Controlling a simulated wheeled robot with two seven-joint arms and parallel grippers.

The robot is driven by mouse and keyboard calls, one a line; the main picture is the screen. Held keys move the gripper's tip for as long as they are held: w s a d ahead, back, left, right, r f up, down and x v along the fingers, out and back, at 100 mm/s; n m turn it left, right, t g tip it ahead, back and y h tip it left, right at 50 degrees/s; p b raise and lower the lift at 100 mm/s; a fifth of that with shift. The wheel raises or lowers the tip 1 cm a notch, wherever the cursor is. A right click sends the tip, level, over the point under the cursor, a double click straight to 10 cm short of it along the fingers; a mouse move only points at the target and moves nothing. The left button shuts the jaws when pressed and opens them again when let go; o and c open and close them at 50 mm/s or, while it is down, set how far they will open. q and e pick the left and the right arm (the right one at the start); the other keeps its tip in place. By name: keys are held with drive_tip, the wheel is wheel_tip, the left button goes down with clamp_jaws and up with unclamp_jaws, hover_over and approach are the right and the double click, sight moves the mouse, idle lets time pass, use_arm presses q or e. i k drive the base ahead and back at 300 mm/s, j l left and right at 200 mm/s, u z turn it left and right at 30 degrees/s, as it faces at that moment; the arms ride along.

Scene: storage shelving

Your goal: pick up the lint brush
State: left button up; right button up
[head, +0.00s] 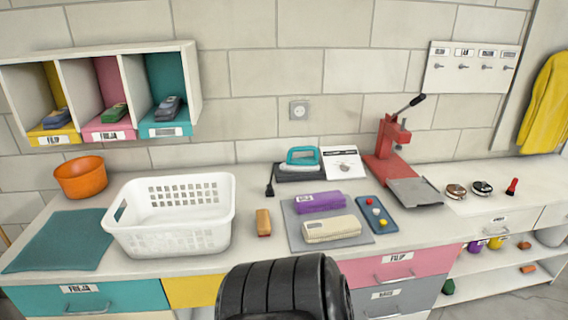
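A small orange-brown block-shaped item (264,222), which looks like the lint brush, lies on the white counter between the white basket and the grey mat. Its long side points toward the wall, and its bristles or pad cannot be made out. Nothing touches it. Neither my left nor my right gripper is in view.
A white basket (122,238) stands left of the brush. Behind are an iron (303,158) and a red press (387,150). Counter in front of the brush is clear.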

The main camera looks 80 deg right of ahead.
sight(264, 228)
drive_tip(key=z, duration=2.55)
